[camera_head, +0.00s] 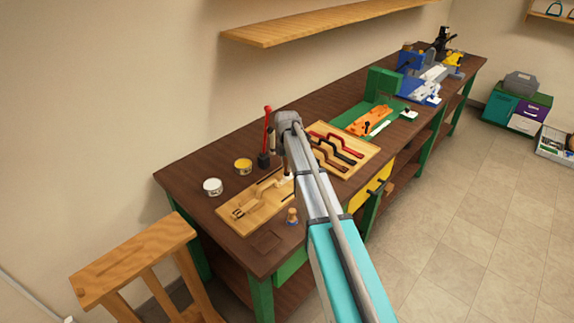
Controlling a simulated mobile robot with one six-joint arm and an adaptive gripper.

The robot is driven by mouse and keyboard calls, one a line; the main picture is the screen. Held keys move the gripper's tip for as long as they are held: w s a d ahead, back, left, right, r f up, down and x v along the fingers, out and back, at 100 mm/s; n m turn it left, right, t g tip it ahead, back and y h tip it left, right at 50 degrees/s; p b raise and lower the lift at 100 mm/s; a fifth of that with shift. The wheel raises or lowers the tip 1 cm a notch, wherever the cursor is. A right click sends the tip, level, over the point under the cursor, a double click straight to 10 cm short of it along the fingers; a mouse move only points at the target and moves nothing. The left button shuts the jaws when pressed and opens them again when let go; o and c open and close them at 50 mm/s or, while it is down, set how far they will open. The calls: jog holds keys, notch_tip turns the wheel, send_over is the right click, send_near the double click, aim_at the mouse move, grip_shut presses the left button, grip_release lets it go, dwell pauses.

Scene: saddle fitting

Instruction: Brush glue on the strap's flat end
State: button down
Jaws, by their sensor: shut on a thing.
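My gripper (287,172) points down over the bench, just past the bend of my arm, near the right end of a light wooden tray. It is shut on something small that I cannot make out. Tan strap-like pieces (243,210) lie on that tray (231,226); which end is flat is too small to tell. A white-topped tin (212,187) and a yellow-topped tin (243,166) stand behind the tray. No glue is visible on the strap pieces.
A red-handled tool (267,130) stands upright in a dark block beside my gripper. A second tray (362,153) holds red and dark handled tools. Green and blue fixtures stand farther right. A wooden shelf (320,22) overhangs the back. The bench's front left corner is mostly clear.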

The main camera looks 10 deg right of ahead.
jog(key=shift+s+a, duration=0.6)
jog(key=shift+a, duration=0.2)
jog(key=shift+s+a, duration=0.55)
jog(key=shift+a, duration=0.25)
notch_tip(320, 180, up, 6)
jog(key=p, duration=0.6)
notch_tip(320, 180, up, 3)
jog(key=p, duration=0.3)
dwell(0.9)
